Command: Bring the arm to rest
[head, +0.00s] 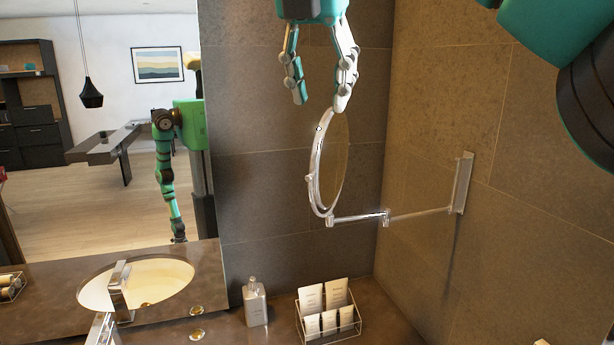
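My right gripper (321,100) hangs from the top middle of the head view, fingers pointing down. Its two fingers are spread apart with nothing between them. Its right fingertip is at the upper rim of a round mirror (333,165) on a chrome wall arm; I cannot tell whether they touch. A teal and black part of my arm fills the upper right corner. My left gripper is not directly in view.
The mirror's folding arm (357,218) runs to a wall plate (462,183) on the right wall. Below stand a bottle (255,304) and a wire basket (343,334) of packets. A chrome faucet (119,290) is at lower left. A large wall mirror (105,200) reflects the room.

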